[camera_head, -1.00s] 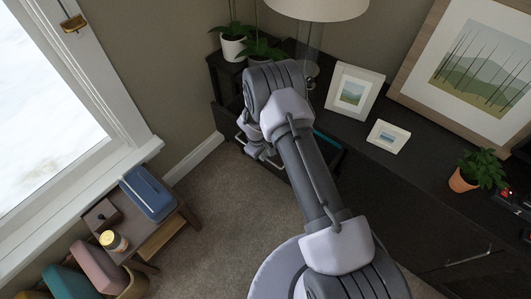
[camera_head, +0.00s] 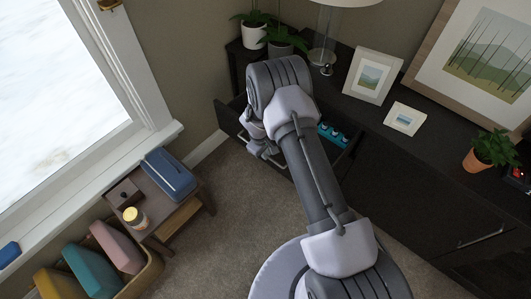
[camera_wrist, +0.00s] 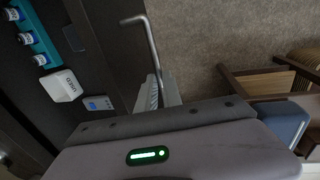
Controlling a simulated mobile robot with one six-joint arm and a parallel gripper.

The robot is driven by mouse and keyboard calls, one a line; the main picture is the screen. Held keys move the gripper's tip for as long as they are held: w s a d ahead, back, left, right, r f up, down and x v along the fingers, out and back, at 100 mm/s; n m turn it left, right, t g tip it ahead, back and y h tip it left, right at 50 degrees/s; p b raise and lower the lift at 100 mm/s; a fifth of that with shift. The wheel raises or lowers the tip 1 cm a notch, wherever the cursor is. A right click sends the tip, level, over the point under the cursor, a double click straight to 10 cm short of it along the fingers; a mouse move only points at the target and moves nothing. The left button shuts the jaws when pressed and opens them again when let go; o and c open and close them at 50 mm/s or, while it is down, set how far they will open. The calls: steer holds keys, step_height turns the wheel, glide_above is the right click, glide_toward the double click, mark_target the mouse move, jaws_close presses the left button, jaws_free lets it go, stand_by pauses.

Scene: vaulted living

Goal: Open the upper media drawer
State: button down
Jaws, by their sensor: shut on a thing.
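The upper media drawer (camera_head: 231,118) is pulled out from the dark media cabinet (camera_head: 395,157), and part of its inside shows. In the wrist view its dark interior (camera_wrist: 100,72) fills the left side. The metal bar handle (camera_wrist: 145,37) stands off the drawer front and runs down into my gripper (camera_wrist: 157,92), which is shut on it. In the head view my gripper (camera_head: 263,148) is at the drawer front, partly hidden by my arm. A teal tray of small bottles (camera_head: 334,133) lies in the drawer.
In the wrist view a white box (camera_wrist: 61,86) and a small blue-and-white box (camera_wrist: 98,103) lie in the drawer. A small wooden table (camera_head: 168,212) with a blue case (camera_head: 168,175) stands at left. Carpet (camera_head: 238,215) between is clear.

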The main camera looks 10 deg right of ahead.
steer(key=c, duration=1.5)
jaws_free()
step_height(320, 180, up, 17)
steer(key=s+a+p, duration=0.2)
steer(key=p, duration=0.4)
steer(key=shift+a, duration=0.35)
